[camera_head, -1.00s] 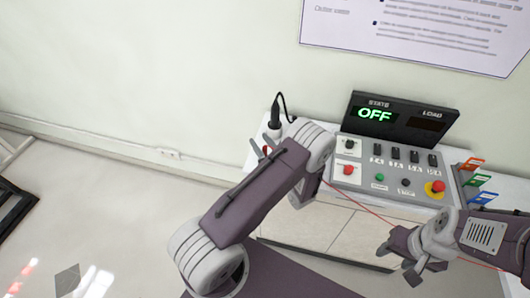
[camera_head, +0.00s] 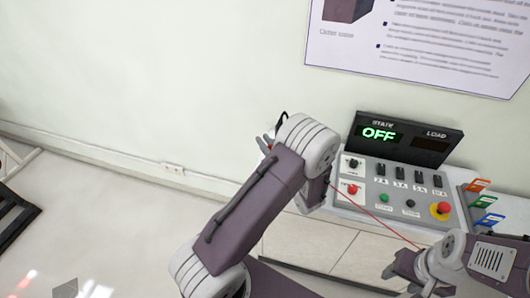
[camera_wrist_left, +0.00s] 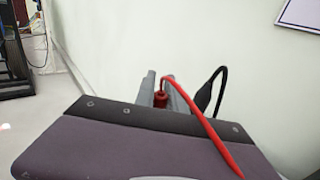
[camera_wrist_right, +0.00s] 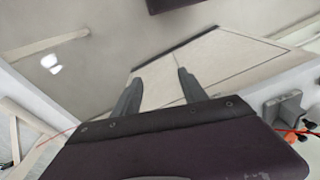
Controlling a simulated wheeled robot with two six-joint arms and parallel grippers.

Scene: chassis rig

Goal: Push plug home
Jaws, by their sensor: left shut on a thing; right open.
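A red plug (camera_wrist_left: 160,99) with a red cable (camera_wrist_left: 205,127) sits between the fingers of my left gripper (camera_wrist_left: 158,82), which is shut on it. In the head view my left arm hides the plug and most of that gripper, left of the control panel (camera_head: 395,190). Whether the plug is in a socket cannot be seen. A black plug with a cable (camera_wrist_left: 208,92) stands just right of the gripper in the left wrist view. My right gripper (camera_wrist_right: 155,80) is open and empty; in the head view it (camera_head: 392,275) is in front of the panel.
The display (camera_head: 405,138) reads OFF. The panel has several switches, a red knob (camera_head: 352,189), a green button (camera_head: 383,198) and a red emergency button (camera_head: 443,208). Coloured tags (camera_head: 484,202) stand at its right. A wall is close behind.

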